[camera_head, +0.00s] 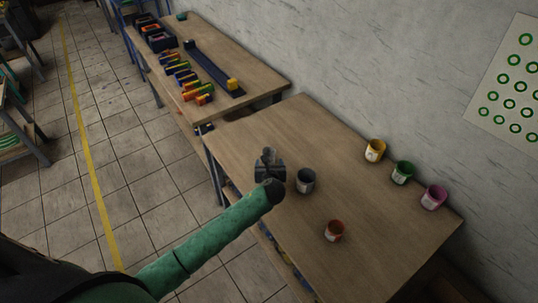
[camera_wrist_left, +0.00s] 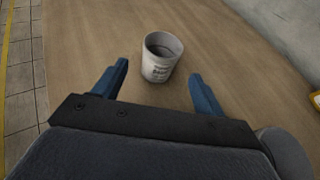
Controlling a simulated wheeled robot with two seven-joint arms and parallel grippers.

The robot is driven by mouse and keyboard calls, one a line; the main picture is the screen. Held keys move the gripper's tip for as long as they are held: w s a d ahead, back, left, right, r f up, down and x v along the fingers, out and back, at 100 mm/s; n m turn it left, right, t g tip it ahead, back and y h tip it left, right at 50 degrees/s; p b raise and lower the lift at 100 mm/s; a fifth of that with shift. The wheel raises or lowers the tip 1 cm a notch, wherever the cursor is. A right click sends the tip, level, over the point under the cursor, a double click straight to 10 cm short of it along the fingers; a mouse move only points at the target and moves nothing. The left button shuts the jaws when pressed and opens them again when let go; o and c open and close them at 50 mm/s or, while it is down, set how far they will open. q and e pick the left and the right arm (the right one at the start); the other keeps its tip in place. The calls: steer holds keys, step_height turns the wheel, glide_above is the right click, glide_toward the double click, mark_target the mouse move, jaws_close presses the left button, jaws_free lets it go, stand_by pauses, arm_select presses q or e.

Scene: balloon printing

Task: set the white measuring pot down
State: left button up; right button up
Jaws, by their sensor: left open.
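The white measuring pot (camera_wrist_left: 158,66) stands upright on the wooden table (camera_wrist_left: 225,45) in the left wrist view, with dark print on its side and an open top. My left gripper (camera_wrist_left: 159,75) is open, with one blue finger to each side of the pot and a visible gap on both sides. In the head view the left gripper (camera_head: 269,162) is low over the table (camera_head: 340,145) near its left edge. There the pot (camera_head: 268,152) is mostly hidden behind the gripper, and only a small pale part shows. My right gripper is in neither view.
A grey pot (camera_head: 305,181) stands close to the right of the gripper, and an orange pot (camera_head: 334,231) is nearer. Yellow (camera_head: 375,151), green (camera_head: 403,172) and pink (camera_head: 433,197) pots line the wall side. A second table (camera_head: 250,78) holds colourful items.

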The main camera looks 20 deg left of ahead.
arm_select(q)
steer(key=shift+b+v, duration=0.3)
steer(key=shift+v, duration=0.8)
steer(key=shift+s+d+r, duration=0.1)
steer(key=shift+s, duration=0.25)
